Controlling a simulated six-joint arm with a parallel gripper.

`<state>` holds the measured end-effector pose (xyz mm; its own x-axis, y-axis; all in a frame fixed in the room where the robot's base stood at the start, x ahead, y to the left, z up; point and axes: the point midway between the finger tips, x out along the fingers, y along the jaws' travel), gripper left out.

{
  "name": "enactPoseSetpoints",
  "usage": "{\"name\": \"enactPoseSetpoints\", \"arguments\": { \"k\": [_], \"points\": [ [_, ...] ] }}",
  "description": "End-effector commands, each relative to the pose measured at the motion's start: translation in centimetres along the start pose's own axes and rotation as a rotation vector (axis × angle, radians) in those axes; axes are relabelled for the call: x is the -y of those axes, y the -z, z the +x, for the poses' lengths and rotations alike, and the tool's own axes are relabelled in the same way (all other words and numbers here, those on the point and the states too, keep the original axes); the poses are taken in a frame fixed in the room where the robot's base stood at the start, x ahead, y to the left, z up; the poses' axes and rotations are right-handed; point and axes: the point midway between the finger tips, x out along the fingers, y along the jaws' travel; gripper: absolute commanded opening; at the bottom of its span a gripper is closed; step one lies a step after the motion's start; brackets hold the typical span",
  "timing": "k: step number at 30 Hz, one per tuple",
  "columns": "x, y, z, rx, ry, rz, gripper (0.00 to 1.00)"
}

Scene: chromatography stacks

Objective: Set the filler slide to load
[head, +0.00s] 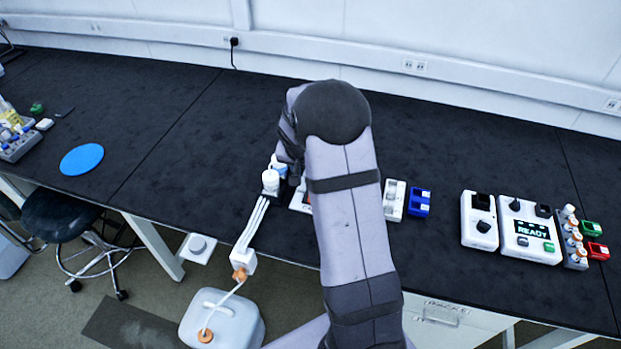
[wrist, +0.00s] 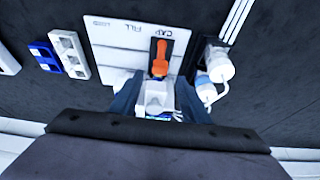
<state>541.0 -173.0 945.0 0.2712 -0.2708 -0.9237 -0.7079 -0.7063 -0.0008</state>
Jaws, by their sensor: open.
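The filler is a white panel (wrist: 112,48) in the wrist view, with upside-down labels reading CAP, FILL and a fainter one that looks like LOAD. An orange part (wrist: 160,60) stands in a black slot by the CAP label. A pale block (wrist: 158,97), possibly the slide, lies below it between my fingers. My gripper (wrist: 158,100) is open, one finger on each side of this block; I cannot tell whether either touches it. In the head view my arm hides most of the panel (head: 299,203) and the fingertips.
White bottles (wrist: 217,68) stand right beside the panel, close to my right finger; they also show in the head view (head: 271,181). A white rack (wrist: 68,55) and a blue rack (wrist: 45,58) lie to the panel's left. The READY device (head: 531,230) stands farther right.

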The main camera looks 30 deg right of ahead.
Motion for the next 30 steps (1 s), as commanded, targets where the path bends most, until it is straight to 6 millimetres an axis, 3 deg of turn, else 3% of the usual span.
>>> {"name": "enactPoseSetpoints", "arguments": {
  "k": [13, 27, 28, 30],
  "points": [
    [0.0, 0.0, 4.8, 0.002, -0.001, -0.002, 0.42],
    [0.0, 0.0, 5.8, 0.0, 0.0, -0.001, 0.42],
    [0.0, 0.0, 5.8, 0.0, 0.0, -0.001, 0.4],
    [0.0, 0.0, 5.8, 0.0, 0.0, -0.001, 0.23]
  ]
}}
